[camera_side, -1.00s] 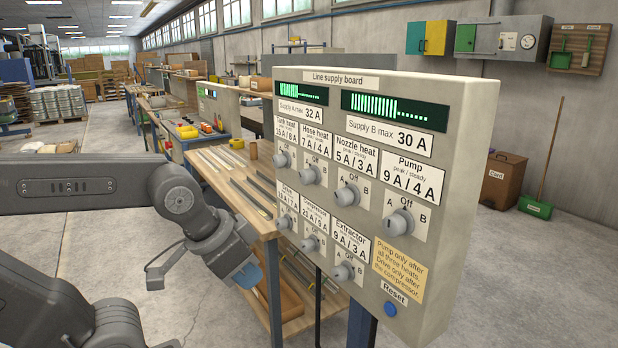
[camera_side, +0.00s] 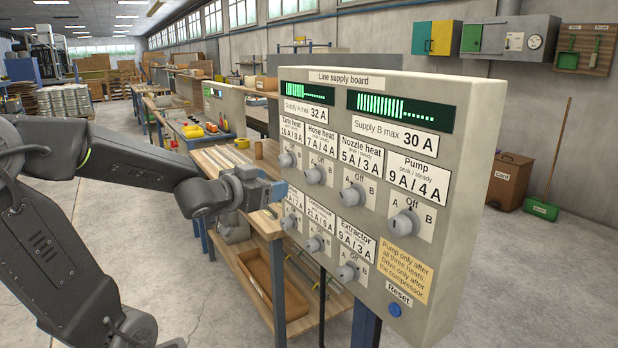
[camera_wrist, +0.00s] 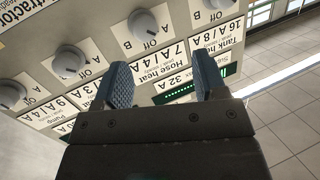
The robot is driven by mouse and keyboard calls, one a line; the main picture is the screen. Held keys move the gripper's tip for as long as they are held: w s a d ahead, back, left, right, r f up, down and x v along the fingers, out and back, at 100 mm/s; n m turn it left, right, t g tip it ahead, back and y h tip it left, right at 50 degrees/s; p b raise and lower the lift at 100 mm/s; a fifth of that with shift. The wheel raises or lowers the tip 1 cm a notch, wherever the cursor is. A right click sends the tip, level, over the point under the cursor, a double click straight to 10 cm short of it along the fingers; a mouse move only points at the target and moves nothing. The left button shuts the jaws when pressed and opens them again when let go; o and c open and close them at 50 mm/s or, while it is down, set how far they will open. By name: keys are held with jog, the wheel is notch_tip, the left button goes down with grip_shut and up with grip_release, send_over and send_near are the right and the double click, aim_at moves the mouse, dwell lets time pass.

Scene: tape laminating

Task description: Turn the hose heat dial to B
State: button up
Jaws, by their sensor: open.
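The hose heat dial (camera_side: 315,176) is a grey round knob on a white plate marked A, Off and B, in the board's upper row. It also shows in the wrist view (camera_wrist: 142,22), where the lettering is upside down. My gripper (camera_side: 280,190) is in front of the board's left edge, left of and slightly below that dial. In the wrist view, my gripper's two blue fingers (camera_wrist: 163,80) are apart with nothing between them. The hose heat label (camera_wrist: 158,62) shows beyond the gap. The fingers appear clear of the dial.
The supply board (camera_side: 475,200) carries several other dials close by, including tank heat (camera_side: 287,160), nozzle heat (camera_side: 354,197) and pump (camera_side: 404,223). Green bar meters (camera_side: 402,111) are lit above. A blue reset button (camera_side: 395,310) is at the bottom. A workbench (camera_side: 215,160) stands behind my gripper.

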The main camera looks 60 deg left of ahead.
aim_at(307, 177)
jog(key=w+h, duration=0.1)
jog(key=w, duration=0.2)
jog(key=w+m+t+h, duration=0.1)
jog(key=w+h, duration=0.1)
jog(key=w, duration=0.2)
jog(key=w+a+f+m+t+h, duration=0.1)
jog(key=w+h, duration=0.1)
jog(key=w, duration=0.2)
dwell(0.5)
jog(key=c, duration=0.9)
